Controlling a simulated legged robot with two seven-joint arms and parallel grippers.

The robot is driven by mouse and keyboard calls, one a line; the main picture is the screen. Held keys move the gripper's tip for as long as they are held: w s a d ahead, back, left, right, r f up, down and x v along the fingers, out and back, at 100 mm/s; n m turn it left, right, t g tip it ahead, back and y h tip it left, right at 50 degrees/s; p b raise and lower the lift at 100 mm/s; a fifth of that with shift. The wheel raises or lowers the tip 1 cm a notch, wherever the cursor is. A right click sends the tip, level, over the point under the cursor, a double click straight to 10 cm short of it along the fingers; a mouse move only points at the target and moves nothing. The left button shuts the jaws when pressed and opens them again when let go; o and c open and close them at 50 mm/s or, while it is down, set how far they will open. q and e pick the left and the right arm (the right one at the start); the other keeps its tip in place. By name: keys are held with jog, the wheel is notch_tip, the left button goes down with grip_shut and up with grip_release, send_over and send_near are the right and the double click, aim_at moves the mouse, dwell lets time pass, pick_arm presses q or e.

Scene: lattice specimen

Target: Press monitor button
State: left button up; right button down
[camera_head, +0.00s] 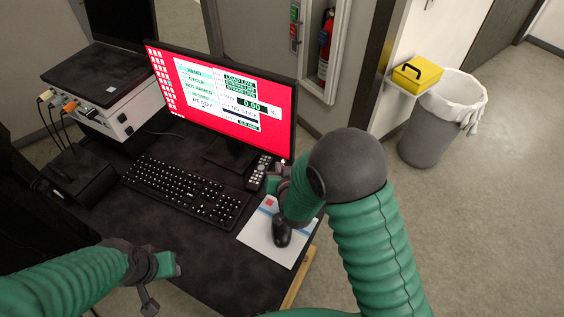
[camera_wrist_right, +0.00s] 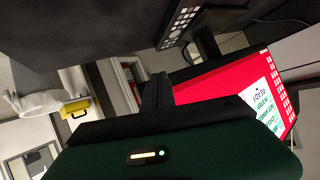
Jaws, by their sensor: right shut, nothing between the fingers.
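The monitor (camera_head: 220,95) stands on the dark desk with a lit red screen and white and green panels. It also shows tilted in the right wrist view (camera_wrist_right: 235,85). A tiny pale mark sits at its lower right bezel corner; I cannot tell if it is the button. My right gripper (camera_head: 274,183) is shut and empty, close to the monitor's lower right corner and partly hidden by my own arm. I cannot tell whether it touches the monitor. My left gripper (camera_head: 160,280) is low at the desk's front left, away from the monitor; its finger opening is unclear.
A keyboard (camera_head: 187,190) lies before the monitor. A remote (camera_head: 260,172) lies near my right gripper. A yellow box (camera_head: 417,73) and a bin (camera_head: 432,130) stand beyond the desk at right.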

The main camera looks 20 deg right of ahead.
jog(key=shift+s+a, duration=0.3)
jog(key=shift+s, duration=0.05)
jog(key=s+a, duration=0.4)
jog(key=shift+s, duration=0.2)
dwell(0.5)
